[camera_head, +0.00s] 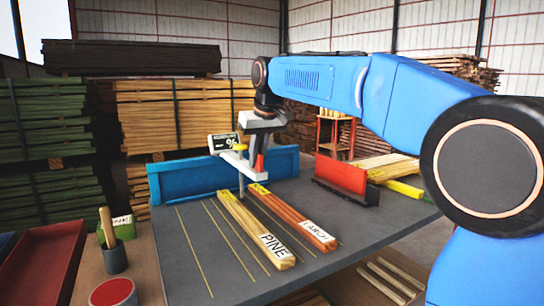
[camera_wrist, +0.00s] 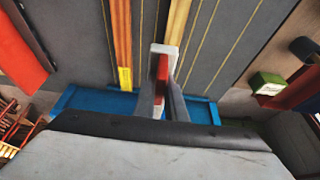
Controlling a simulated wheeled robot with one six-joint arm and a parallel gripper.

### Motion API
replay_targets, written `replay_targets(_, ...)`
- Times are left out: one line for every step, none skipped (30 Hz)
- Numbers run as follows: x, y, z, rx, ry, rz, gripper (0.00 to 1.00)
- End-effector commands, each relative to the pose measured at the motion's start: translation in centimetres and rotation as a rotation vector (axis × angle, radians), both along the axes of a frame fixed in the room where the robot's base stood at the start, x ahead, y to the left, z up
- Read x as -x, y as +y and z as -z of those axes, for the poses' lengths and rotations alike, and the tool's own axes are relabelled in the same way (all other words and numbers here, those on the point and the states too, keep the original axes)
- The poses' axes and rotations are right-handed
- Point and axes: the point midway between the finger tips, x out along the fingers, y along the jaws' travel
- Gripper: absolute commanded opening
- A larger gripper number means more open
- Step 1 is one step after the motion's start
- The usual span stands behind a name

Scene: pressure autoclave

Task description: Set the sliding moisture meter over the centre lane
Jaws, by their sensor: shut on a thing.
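The sliding moisture meter (camera_head: 224,143) has a dark display with a % sign, a white arm, a yellow knob and a thin stem pointing down. It stands at the blue fence (camera_head: 180,180), its stem by the far end of the PINE board (camera_head: 255,229). The LARCH board (camera_head: 293,217) lies to the right of it. My gripper (camera_head: 257,152) is shut on the meter's red grip, which shows between the fingers (camera_wrist: 165,88) in the wrist view. The white arm (camera_wrist: 164,50) shows there beside the pine's end. The fingers partly hide the grip.
Thin yellow lines mark lanes on the grey table (camera_head: 185,255); the left lanes are bare. A red upright block (camera_head: 341,175) stands at right. A cup with a wooden handle (camera_head: 115,257), a green block and a red tin (camera_head: 113,292) stand left of the table.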

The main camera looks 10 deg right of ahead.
Motion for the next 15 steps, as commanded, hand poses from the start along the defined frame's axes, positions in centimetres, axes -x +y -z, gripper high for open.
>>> replay_targets(0.3,0.9,-0.1,-0.001,-0.002,-0.004,0.0)
replay_targets(0.4,1.3,-0.1,-0.001,-0.002,-0.004,0.0)
replay_targets(0.5,1.7,-0.1,0.0,-0.002,-0.003,0.0)
replay_targets(0.6,1.9,-0.1,0.0,-0.002,-0.003,0.0)
replay_targets(0.7,2.1,-0.1,-0.001,-0.002,-0.002,0.0)
replay_targets(0.8,2.4,-0.1,-0.001,-0.003,-0.001,0.0)
replay_targets(0.8,2.5,-0.1,-0.001,-0.003,-0.001,0.0)
replay_targets(0.8,2.6,-0.1,-0.001,-0.003,-0.001,0.0)
replay_targets(0.9,2.6,-0.1,-0.001,-0.003,0.0,0.0)
replay_targets(0.9,2.7,-0.1,-0.001,-0.003,0.0,0.0)
replay_targets(0.9,2.7,-0.1,-0.001,-0.003,0.0,0.0)
replay_targets(0.9,2.6,-0.1,-0.001,-0.003,0.0,0.0)
replay_targets(0.9,2.6,-0.1,-0.001,-0.003,0.0,0.0)
replay_targets(0.9,2.6,-0.1,-0.001,-0.003,0.0,0.0)
replay_targets(0.9,2.6,-0.1,-0.001,-0.003,0.0,0.0)
